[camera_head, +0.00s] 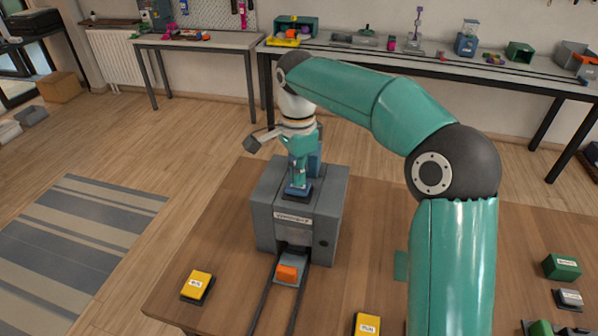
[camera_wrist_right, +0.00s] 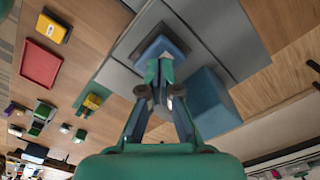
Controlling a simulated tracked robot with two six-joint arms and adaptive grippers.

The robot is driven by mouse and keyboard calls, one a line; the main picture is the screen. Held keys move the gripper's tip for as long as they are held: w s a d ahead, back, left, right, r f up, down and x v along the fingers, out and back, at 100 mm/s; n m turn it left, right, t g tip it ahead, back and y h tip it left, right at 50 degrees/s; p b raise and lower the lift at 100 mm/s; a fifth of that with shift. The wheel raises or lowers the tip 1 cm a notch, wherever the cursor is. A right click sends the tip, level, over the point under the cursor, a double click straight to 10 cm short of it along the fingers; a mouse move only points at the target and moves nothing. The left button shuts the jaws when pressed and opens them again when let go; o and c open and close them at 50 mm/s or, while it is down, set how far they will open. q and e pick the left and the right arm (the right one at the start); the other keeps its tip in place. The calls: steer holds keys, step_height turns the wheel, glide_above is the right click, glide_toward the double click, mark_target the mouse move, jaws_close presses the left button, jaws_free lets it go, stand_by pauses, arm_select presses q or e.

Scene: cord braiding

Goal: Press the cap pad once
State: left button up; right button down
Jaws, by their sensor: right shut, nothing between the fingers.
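A grey machine (camera_head: 262,222) stands on the wooden table. A dark blue pad (camera_head: 299,194) sits on its top; it looks like the cap pad, though I cannot read a label on it. The pad also shows in the right wrist view (camera_wrist_right: 158,46). My right gripper (camera_head: 298,184) points down over this pad, with its fingers shut and empty. In the wrist view its fingertips (camera_wrist_right: 159,70) overlap the pad's edge; I cannot tell whether they touch it. My left gripper is in neither view.
A taller blue block (camera_wrist_right: 212,103) stands beside the pad on the machine. An orange block (camera_head: 288,273) lies on a carriage between rails at the machine's front. Yellow pads (camera_head: 198,285) (camera_head: 367,324) and a green box (camera_head: 562,267) lie on the table. A red tray (camera_wrist_right: 41,65) shows too.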

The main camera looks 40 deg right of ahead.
steer(key=shift+f, duration=0.1)
stand_by(0.3)
steer(key=shift+f+b, duration=0.55)
steer(key=shift+f, duration=0.15)
step_height(320, 180, up, 7)
steer(key=p, duration=0.7)
steer(key=shift+r, duration=0.15)
